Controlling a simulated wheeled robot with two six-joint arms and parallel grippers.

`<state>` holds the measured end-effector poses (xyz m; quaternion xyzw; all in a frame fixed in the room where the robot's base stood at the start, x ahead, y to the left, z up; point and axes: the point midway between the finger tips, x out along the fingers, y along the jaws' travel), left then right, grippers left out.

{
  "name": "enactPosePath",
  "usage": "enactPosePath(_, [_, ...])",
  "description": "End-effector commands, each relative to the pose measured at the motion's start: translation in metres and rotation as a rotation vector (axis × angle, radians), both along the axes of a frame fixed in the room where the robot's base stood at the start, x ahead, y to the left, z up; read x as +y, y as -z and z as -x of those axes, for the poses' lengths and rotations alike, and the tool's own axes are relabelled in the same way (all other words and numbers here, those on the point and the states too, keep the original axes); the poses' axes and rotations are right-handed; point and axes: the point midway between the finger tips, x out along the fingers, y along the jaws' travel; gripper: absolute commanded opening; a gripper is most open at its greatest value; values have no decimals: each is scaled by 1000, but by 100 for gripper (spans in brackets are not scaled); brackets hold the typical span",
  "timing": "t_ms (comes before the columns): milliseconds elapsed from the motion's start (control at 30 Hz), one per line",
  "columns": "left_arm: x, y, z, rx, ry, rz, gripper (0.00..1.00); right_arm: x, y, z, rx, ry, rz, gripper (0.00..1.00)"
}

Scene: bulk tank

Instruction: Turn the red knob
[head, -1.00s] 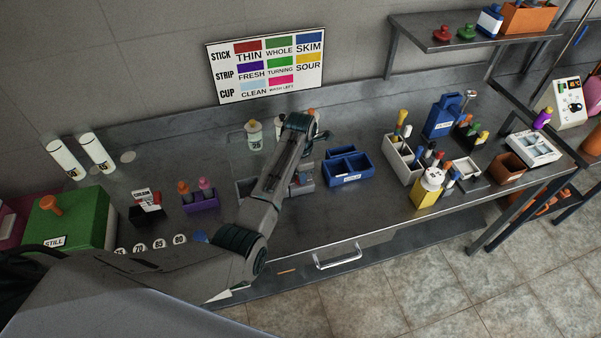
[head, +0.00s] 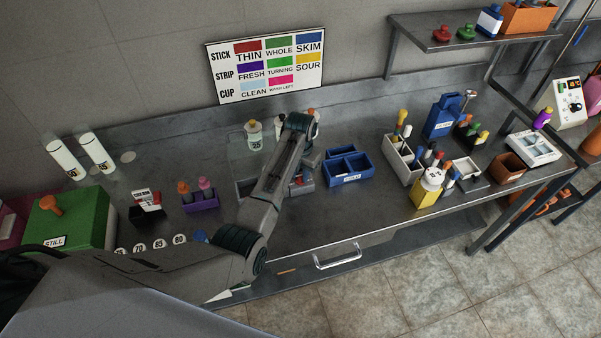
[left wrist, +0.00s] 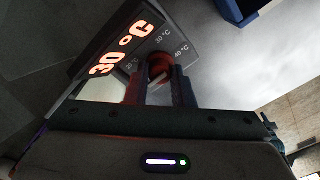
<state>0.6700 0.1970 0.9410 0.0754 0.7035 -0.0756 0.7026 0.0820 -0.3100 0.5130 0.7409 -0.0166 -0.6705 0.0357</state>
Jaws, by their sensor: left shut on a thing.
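The red knob (left wrist: 158,66) is on the face of a grey unit in the left wrist view. Marks of 20, 30 and 40 °C stand around it, and a lit display (left wrist: 122,48) reads 30 °C. My left gripper (left wrist: 160,80) is shut on the knob, one finger on each side, and hides part of it. In the head view, the left arm reaches over the bench to the small grey unit (head: 303,187). My arm covers much of this unit there, and the fingers are hard to make out. My right gripper is not in view.
A blue divided bin (head: 348,178) stands just right of the unit. A sign (head: 267,69) hangs on the wall. Bare bench lies in front of the blue bin.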

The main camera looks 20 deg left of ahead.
Motion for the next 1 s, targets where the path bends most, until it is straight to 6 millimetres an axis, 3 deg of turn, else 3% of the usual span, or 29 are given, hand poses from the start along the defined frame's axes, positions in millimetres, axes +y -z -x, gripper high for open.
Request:
enactPosePath(600, [1,-4,-3,-9,-39,-1,0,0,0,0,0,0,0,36])
enactPosePath(633, [1,-4,-3,-9,-39,-1,27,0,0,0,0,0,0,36])
enactPosePath(700, [0,-3,-2,-7,-39,-1,41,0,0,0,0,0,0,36])
enactPosePath(1000, [0,-2,-1,-4,-38,0,43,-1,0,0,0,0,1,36])
